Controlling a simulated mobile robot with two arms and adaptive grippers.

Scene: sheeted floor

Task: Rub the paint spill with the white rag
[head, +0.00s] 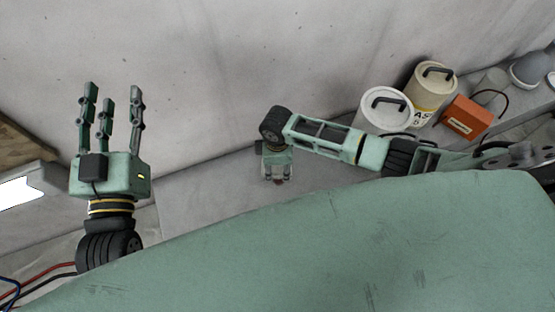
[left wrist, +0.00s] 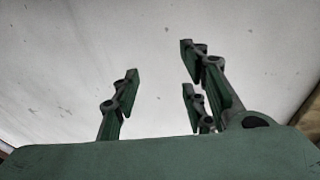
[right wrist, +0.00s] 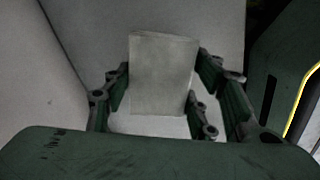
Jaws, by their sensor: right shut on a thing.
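The white rag (right wrist: 163,70) shows in the right wrist view as a flat, pale, rectangular piece between the fingers. My right gripper (right wrist: 165,90) is shut on it. In the head view my right gripper (head: 277,177) points down over the grey floor sheet near the wall, and its own hand mostly hides the rag. My left gripper (head: 111,92) is raised at the left with its fingers up, spread and empty. It also shows open in the left wrist view (left wrist: 157,88). I cannot make out the paint spill in any view.
Two lidded cans, one white (head: 383,108) and one cream (head: 432,85), stand by the wall at right. An orange box (head: 466,117) and a grey domed thing (head: 530,68) stand beside them. The grey floor sheet (head: 205,195) is clear left of my right gripper.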

